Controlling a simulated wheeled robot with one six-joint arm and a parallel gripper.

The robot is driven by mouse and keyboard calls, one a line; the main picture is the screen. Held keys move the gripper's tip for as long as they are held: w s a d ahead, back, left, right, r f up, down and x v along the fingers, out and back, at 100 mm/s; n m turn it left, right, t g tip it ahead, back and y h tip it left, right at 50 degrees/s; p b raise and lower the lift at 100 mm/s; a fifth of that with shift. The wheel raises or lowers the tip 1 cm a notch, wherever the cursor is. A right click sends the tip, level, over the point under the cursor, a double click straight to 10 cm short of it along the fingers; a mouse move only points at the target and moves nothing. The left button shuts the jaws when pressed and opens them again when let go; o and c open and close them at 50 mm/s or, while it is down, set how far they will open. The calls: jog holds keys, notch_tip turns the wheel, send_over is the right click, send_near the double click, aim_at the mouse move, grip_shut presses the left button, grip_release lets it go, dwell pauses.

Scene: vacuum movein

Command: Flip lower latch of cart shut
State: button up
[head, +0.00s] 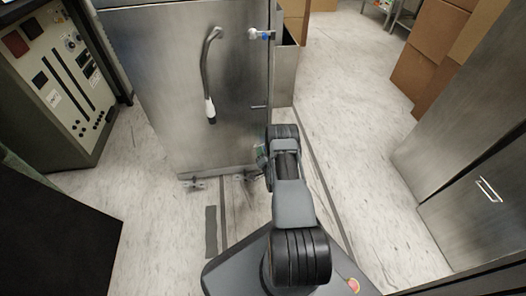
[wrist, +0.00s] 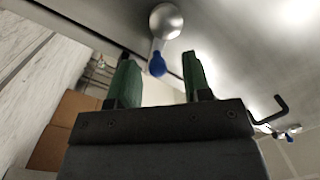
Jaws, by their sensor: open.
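The cart (head: 170,90) is a tall brushed-steel cabinet in the head view; its steel face (wrist: 235,50) fills the upper right of the wrist view. The lower latch (wrist: 165,20), a round silver knob with a short lever and blue tip (wrist: 157,62), is close ahead in the wrist view. My gripper (wrist: 160,80) is open, its green fingers either side of the blue tip in the picture; I cannot tell whether they touch it. In the head view my gripper (head: 261,155) is low by the cart's right edge, and the lower latch is hidden.
The upper latch (head: 258,34), also blue-tipped, is at the cart's upper right. A thin hook (head: 259,106) sticks out below it; it also shows in the wrist view (wrist: 272,108). A control console (head: 60,85) stands left, steel cabinets (head: 465,150) right.

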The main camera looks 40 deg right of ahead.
jog(key=shift+w+d, duration=0.15)
jog(key=shift+d, duration=0.1)
jog(key=shift+c, duration=0.4)
grip_shut()
